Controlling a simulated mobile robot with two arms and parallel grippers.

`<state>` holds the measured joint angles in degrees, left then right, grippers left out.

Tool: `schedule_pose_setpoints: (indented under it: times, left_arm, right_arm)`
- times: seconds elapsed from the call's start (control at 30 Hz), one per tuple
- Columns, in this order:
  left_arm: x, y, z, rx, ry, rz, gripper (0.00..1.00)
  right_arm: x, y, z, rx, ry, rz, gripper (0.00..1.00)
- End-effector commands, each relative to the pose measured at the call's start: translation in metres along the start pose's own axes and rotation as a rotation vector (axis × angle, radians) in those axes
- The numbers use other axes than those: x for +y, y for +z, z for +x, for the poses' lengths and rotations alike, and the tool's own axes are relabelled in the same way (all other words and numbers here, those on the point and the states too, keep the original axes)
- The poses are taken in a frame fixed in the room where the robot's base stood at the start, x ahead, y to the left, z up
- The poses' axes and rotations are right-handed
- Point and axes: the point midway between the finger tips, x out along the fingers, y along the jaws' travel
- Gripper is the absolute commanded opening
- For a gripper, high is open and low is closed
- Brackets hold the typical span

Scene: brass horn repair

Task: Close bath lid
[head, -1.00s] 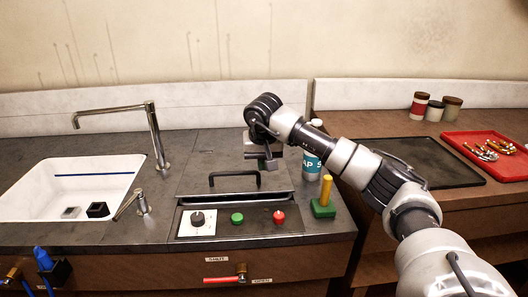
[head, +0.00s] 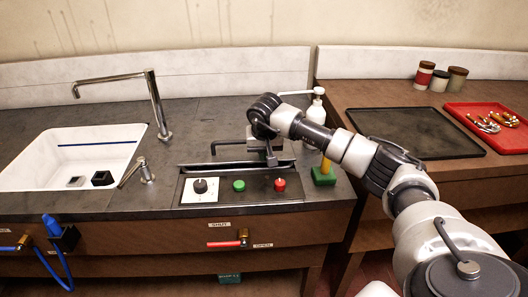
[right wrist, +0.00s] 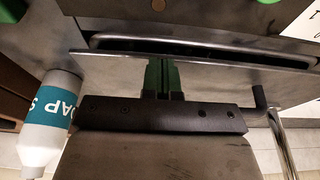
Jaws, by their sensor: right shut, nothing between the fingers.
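The bath lid (right wrist: 105,78) is a grey metal plate with a black bar handle (head: 234,147). It sits over the bath in the counter. A narrow dark gap shows along its front edge, so it does not look fully down. My right gripper (head: 271,159) is shut and empty above the lid, at the right end of the handle. My left gripper is not in view.
A control panel (head: 220,198) with a knob and green and red buttons lies in front of the bath. A soap bottle (head: 317,107) and a green block with a yellow post (head: 324,177) stand at the right. A sink (head: 70,158) is at the left.

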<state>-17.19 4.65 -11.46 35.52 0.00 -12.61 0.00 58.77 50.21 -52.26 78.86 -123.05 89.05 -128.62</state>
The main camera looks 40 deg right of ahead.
Motion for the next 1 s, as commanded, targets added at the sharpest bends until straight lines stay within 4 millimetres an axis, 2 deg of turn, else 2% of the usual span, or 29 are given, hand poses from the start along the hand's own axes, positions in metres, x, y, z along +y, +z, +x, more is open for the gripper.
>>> schedule_pose_setpoints:
  times: [0.03, 0.13, 0.53, 0.67, 0.83, 0.9, 1.0]
  left_arm:
    - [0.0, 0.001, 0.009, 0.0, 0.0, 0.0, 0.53]
    - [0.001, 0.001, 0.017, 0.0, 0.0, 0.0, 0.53]
    - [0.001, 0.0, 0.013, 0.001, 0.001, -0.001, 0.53]
    - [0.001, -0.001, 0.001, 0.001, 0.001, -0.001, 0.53]
    - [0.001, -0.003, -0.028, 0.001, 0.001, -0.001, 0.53]
    - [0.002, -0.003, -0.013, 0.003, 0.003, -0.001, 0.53]
    - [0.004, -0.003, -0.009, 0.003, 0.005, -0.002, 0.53]
  right_arm:
    - [0.001, 0.004, 0.012, -0.002, 0.003, -0.001, 0.0]
    - [0.001, 0.01, 0.025, -0.001, 0.002, 0.0, 0.0]
    - [0.0, 0.012, 0.024, -0.005, 0.003, -0.001, 0.0]
    - [-0.001, 0.01, 0.009, -0.003, 0.002, -0.001, 0.0]
    - [-0.003, 0.006, -0.03, 0.004, 0.0, 0.006, 0.0]
    - [-0.004, 0.009, -0.037, 0.008, -0.002, 0.007, 0.0]
    - [-0.003, 0.011, -0.061, 0.009, -0.001, 0.007, 0.0]
